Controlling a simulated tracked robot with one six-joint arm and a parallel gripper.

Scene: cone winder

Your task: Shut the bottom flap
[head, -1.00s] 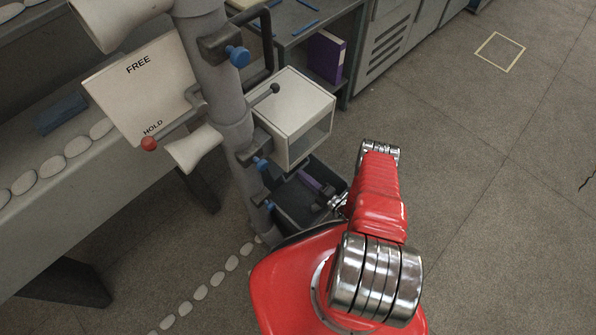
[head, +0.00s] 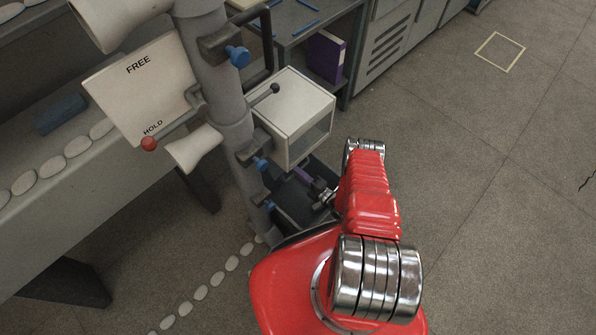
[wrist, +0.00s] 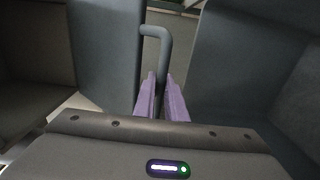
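A dark open bin-like part (head: 290,214) sits low on the grey post, under the white box; I cannot tell which of its panels is the bottom flap. My gripper (head: 304,176) reaches into it from the right, its purple fingers partly hidden under the box. In the wrist view, my gripper (wrist: 161,82) has its fingers on both sides of a bent grey rod handle (wrist: 157,36), with almost no gap left, and looks shut on it. Blue-grey panels stand at the left (wrist: 104,55) and right (wrist: 225,70) of the handle.
The white box (head: 296,108) is just above my gripper. The grey post (head: 220,90) carries blue-tipped levers and a red-knobbed lever (head: 149,144) by the FREE/HOLD board (head: 135,85). A shelf with a purple binder (head: 326,56) stands behind. The floor at the right is clear.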

